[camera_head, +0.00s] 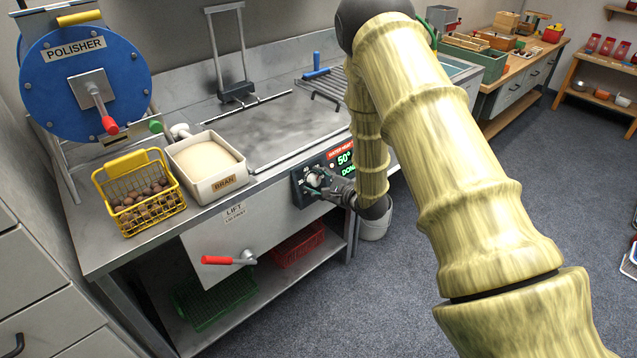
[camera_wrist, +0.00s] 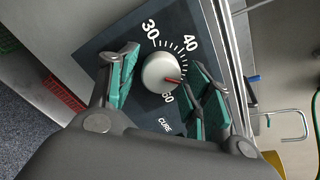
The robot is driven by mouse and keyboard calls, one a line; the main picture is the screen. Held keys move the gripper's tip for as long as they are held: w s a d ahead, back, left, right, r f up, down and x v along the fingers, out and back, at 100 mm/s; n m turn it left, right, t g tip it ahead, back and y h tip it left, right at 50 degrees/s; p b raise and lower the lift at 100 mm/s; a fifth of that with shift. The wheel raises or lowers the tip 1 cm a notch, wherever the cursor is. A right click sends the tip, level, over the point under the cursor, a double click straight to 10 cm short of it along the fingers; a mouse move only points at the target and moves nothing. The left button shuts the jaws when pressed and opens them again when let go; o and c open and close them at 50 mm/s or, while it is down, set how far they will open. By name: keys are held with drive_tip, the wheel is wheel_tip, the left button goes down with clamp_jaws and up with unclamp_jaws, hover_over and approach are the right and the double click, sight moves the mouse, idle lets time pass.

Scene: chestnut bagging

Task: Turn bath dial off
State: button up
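The bath dial (camera_head: 314,178) is a round pale knob on a dark panel at the bench front. My gripper (camera_wrist: 164,78) is open, with one green-padded finger on each side of the dial. A gap shows by the left finger; I cannot tell whether the right one touches. In the head view my gripper (camera_head: 326,188) partly covers the dial.
A yellow wire basket of chestnuts (camera_head: 125,168), a bran tray (camera_head: 238,192) and a blue polisher (camera_head: 60,85) stand on the bench's left. A red-handled lift lever (camera_head: 228,260) sticks out below. A white bucket (camera_head: 374,228) stands beneath my arm.

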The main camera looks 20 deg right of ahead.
drive_tip(key=c, duration=0.6)
